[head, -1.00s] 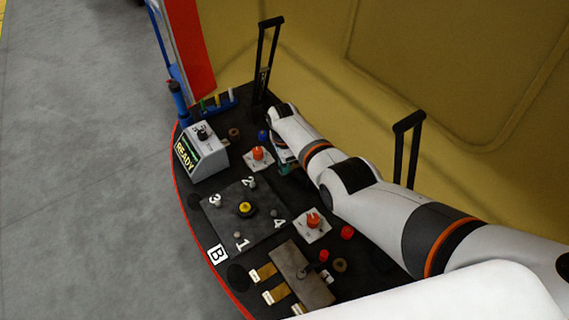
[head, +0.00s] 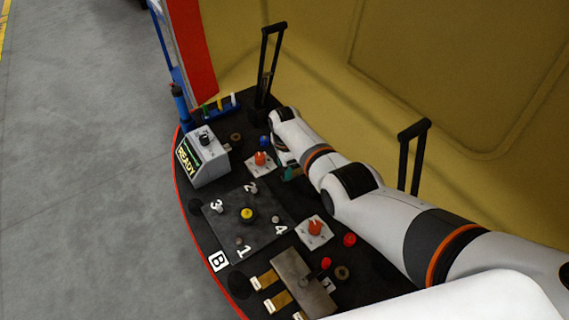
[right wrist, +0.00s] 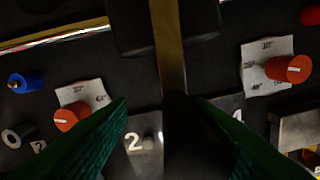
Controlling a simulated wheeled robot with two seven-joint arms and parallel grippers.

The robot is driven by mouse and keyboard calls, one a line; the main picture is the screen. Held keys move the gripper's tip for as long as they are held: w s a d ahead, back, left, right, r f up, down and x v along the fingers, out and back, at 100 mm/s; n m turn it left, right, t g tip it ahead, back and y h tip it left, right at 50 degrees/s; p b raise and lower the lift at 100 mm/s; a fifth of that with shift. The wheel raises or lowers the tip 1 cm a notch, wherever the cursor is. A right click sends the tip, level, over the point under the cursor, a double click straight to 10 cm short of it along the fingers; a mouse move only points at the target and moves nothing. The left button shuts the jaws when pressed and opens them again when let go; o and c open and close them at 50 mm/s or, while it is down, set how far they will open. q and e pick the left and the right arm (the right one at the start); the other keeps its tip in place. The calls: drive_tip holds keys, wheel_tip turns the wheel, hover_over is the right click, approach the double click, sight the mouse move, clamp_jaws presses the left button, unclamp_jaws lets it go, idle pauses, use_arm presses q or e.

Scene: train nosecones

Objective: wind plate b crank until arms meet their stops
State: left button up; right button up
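Plate B (head: 262,235) is a dark square plate on the black console, with a yellow-topped black hub (head: 247,214) in its middle and small grey posts by the numbers 1 to 4. A white B label lies at its near-left corner. I cannot pick out a crank for certain. My right gripper (head: 290,172) is beyond the plate, beside the far orange knob (head: 261,158). Its green fingers (right wrist: 158,104) stand apart in the right wrist view, with no held thing clear between them. Two tall black arms, one far (head: 269,65) and one right (head: 413,150), stand upright. My left gripper is out of view.
A grey box with a READY screen (head: 204,158) stands left of the plate. A near orange knob (head: 315,228), red buttons (head: 349,240) and a grey block (head: 304,283) lie to the right. A yellow wall (head: 450,60) rises behind. Open floor lies left.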

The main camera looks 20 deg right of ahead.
wheel_tip(320, 180, up, 12)
drive_tip(key=p, duration=0.2)
idle(0.7)
